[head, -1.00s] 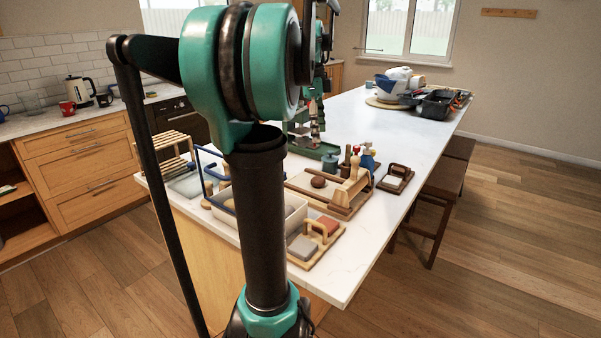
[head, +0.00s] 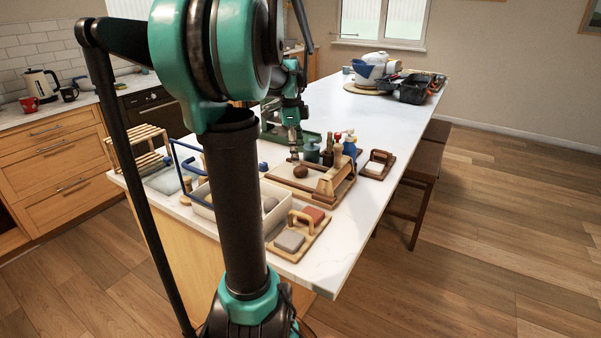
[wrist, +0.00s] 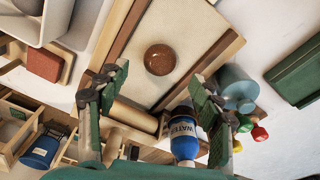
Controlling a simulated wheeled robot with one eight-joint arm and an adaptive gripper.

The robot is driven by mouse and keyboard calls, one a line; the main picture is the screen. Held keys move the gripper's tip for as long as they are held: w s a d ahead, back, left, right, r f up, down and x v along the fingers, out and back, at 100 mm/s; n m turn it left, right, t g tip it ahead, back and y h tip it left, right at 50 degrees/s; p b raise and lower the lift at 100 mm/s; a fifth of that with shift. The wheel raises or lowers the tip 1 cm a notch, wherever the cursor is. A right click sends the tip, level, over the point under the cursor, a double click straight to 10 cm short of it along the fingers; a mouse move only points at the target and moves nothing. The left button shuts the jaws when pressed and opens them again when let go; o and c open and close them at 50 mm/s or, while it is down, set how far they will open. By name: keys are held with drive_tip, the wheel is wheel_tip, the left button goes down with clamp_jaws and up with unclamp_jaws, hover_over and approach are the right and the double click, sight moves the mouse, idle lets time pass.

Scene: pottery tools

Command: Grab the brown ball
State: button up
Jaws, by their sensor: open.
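The brown ball (head: 301,171) is round and rests on a cream board with wooden rails (head: 284,178). In the wrist view the ball (wrist: 160,59) lies in the upper middle, on the pale surface between the rails. My gripper (head: 294,152) hangs just above and behind the ball in the head view. In the wrist view my gripper (wrist: 160,88) is open, one finger on each side, with nothing held. The ball shows beyond the fingertips, apart from them.
A wooden roller (wrist: 132,115) and a water bottle (wrist: 184,137) lie below the ball in the wrist view. A pale bin (head: 207,207), a board with a grey block (head: 289,241) and a teal jar (head: 312,152) stand nearby. The counter behind is mostly clear.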

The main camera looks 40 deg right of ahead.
sight(300, 168)
drive_tip(key=shift+s+d+f, duration=0.1)
drive_tip(key=shift+s+f, duration=0.05)
drive_tip(key=shift+f, duration=1.2)
drive_tip(key=shift+s+d+f, duration=0.1)
drive_tip(key=shift+f, duration=1.25)
drive_tip(key=c, duration=1.2)
drive_tip(key=shift+r, duration=0.15)
drive_tip(key=shift+c, duration=0.2)
